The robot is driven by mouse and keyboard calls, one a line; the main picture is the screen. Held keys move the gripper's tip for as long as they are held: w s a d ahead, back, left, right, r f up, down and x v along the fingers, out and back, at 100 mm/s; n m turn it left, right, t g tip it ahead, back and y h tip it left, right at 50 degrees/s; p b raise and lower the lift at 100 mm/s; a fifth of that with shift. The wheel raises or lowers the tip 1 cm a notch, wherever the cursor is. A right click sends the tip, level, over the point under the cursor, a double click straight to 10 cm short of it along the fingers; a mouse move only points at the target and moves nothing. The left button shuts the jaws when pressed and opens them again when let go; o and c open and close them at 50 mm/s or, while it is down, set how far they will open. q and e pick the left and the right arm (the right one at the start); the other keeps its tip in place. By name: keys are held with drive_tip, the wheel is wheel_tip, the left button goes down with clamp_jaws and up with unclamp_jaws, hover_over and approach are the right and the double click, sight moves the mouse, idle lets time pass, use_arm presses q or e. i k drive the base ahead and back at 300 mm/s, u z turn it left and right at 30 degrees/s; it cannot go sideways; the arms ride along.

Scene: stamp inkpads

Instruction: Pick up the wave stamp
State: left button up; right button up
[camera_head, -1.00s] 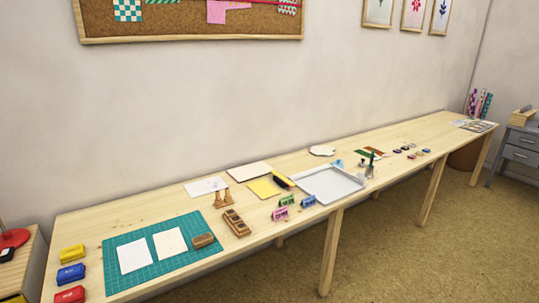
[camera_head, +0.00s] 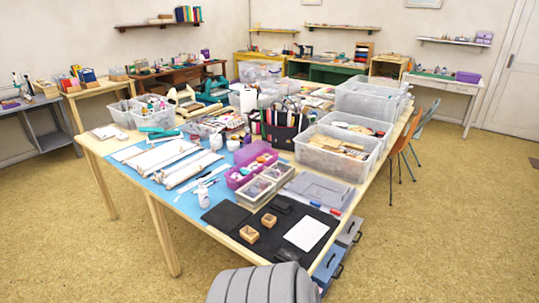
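I cannot make out a wave stamp in the head view. Two small wooden pieces, one nearer (camera_head: 249,235) and one farther (camera_head: 269,220), stand apart on a black mat (camera_head: 285,260) at the near end of a large crowded table (camera_head: 110,150). They look like small open boxes; I cannot tell any wave pattern on them. Neither of my grippers is in view.
A grey ribbed padded shape (camera_head: 262,285) stands at the table's near end. Clear plastic bins (camera_head: 330,160) fill the table's right side. Chairs (camera_head: 402,150) stand at the right. The floor (camera_head: 450,230) is open at right and at left.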

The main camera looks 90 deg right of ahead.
sight(248, 234)
drive_tip(key=z, duration=1.05)
drive_tip(key=i, duration=3.35)
drive_tip(key=z, duration=4.95)
